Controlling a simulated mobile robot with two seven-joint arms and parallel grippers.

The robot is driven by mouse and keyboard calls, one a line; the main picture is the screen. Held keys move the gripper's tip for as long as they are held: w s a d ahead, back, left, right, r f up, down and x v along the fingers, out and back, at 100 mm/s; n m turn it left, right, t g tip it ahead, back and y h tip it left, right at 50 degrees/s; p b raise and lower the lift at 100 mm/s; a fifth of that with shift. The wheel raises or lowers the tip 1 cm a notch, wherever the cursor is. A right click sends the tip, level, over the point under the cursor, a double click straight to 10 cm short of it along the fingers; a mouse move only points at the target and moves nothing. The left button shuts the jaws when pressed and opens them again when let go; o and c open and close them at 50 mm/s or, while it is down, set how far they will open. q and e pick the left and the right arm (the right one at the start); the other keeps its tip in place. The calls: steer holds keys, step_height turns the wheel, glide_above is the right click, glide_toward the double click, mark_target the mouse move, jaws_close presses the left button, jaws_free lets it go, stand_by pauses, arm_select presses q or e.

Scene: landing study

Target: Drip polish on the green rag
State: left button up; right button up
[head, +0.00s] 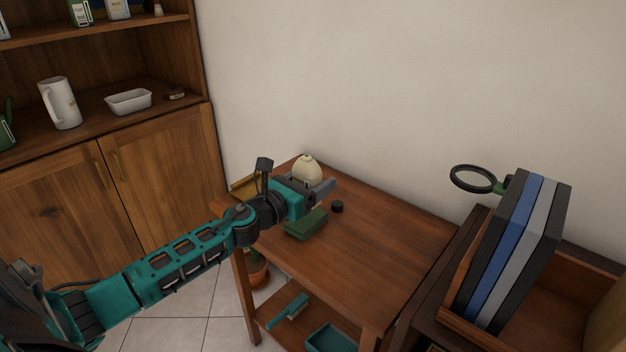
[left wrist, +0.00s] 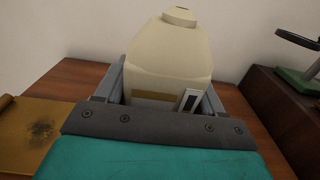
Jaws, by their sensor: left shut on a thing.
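A cream polish bottle (head: 307,170) with a rounded top stands at the back left of the small wooden table, partly hidden by my left gripper (head: 318,189). My left gripper is shut on the bottle, one finger on each side; in the left wrist view the bottle (left wrist: 170,62) looks upright between the fingers. I cannot tell whether its base touches the table. The folded green rag (head: 305,224) lies on the table just in front of and below the gripper. A small black round piece, perhaps a cap (head: 337,207), lies right of the rag. My right gripper is out of view.
A mustard-coloured item with a dark stain (left wrist: 40,132) lies left of the bottle. The table's right half (head: 390,245) is clear. A wooden box (head: 465,328) with upright books (head: 520,250) and a magnifier (head: 473,178) stand at right. A wall is close behind.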

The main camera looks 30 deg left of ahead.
arm_select(q)
steer(key=shift+s+d+r+n+p, duration=0.1)
steer(key=shift+d+r+n+p, duration=0.3)
steer(key=shift+d+n+p, duration=0.4)
steer(key=shift+d+r+n+p, duration=0.1)
steer(key=shift+d+n+p, duration=0.25)
steer(key=shift+n, duration=0.75)
steer(key=d+f+n, duration=0.1)
steer(key=n, duration=0.1)
steer(key=d+f+n, duration=0.1)
steer(key=n, duration=0.2)
steer(key=d+n, duration=0.1)
steer(key=n, duration=0.1)
steer(key=shift+s+f+n, duration=0.3)
steer(key=shift+f, duration=0.1)
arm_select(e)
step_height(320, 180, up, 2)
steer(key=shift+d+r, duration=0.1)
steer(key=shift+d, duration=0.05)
arm_select(q)
steer(key=shift+d, duration=0.1)
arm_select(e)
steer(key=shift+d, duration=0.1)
